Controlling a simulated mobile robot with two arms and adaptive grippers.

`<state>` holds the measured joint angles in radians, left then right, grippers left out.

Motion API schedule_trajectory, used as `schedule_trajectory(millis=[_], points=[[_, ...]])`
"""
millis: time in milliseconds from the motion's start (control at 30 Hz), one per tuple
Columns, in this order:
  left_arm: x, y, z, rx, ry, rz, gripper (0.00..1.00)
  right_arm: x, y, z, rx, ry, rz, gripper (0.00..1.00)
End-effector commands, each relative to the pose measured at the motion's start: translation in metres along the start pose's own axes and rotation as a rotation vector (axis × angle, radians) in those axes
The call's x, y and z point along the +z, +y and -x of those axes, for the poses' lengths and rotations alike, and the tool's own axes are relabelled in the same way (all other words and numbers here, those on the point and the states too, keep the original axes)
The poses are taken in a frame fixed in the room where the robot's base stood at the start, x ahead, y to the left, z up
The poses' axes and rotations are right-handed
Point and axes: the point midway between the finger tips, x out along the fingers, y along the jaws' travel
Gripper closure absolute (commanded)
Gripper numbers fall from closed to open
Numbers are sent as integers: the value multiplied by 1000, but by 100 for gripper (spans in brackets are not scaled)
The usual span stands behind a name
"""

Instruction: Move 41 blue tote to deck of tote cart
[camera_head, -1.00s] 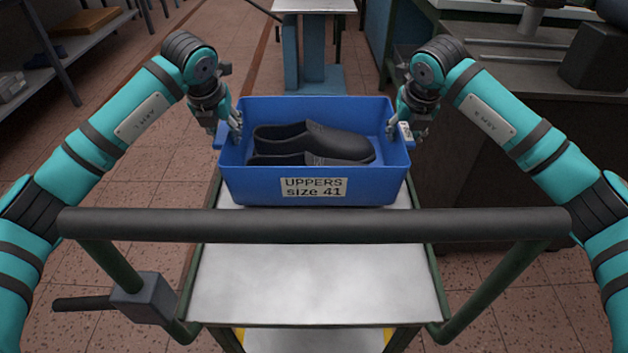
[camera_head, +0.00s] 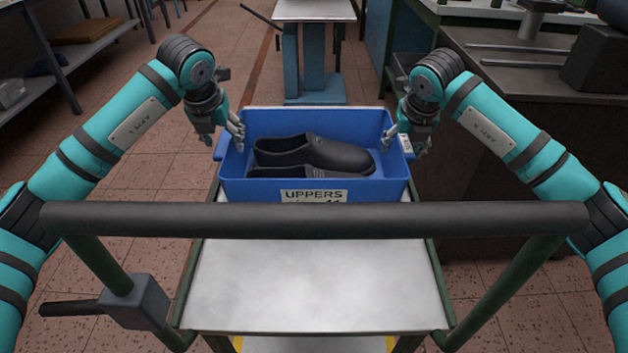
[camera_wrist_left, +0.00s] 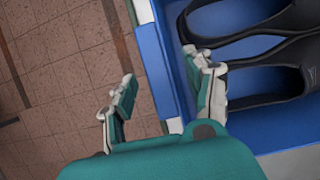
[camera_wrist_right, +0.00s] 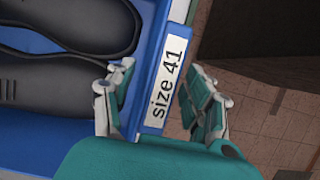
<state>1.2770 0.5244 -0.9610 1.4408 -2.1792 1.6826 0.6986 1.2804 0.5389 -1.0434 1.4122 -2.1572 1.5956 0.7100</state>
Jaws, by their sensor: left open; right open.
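The blue tote (camera_head: 245,191) stands at the far end of the pale deck (camera_head: 315,285) of the tote cart, behind its dark handle bar. Its label reads UPPERS, and the lower line is mostly hidden by the bar; "size 41" also shows on its side in the right wrist view. Black uppers (camera_head: 318,153) lie in it. My left gripper (camera_head: 230,137) is open at the tote's left side, one finger inside the wall and one outside in the left wrist view. My right gripper (camera_head: 403,140) is open at the right side, its fingers on either side of the labelled wall.
The cart's handle bar (camera_head: 315,219) crosses in front of the tote. A dark workbench (camera_head: 500,110) stands close on the right. A small blue-legged table (camera_head: 314,50) is behind the tote. A grey shelf (camera_head: 70,60) is at the left, with open tiled floor before it.

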Motion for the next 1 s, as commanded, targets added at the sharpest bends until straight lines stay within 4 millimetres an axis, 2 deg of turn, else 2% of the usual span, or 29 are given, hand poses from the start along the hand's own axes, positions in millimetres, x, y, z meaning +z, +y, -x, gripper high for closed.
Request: schedule_trajectory(millis=[300, 500, 633, 733, 1000], points=[[1, 1, 68, 2, -4, -1, 47, 0, 1, 0, 1, 0, 0, 47], [0, 1, 94, 3, -2, 0, 47, 0, 1, 0, 2, 0, 0, 47], [0, 1, 100, 3, 1, 0, 47, 0, 1, 4, 2, -2, 0, 47], [0, 1, 101, 3, 1, 0, 47, 1, 1, 16, 2, -4, 1, 47], [0, 1, 101, 3, 0, 0, 47, 1, 0, 72, 2, -5, 0, 47]])
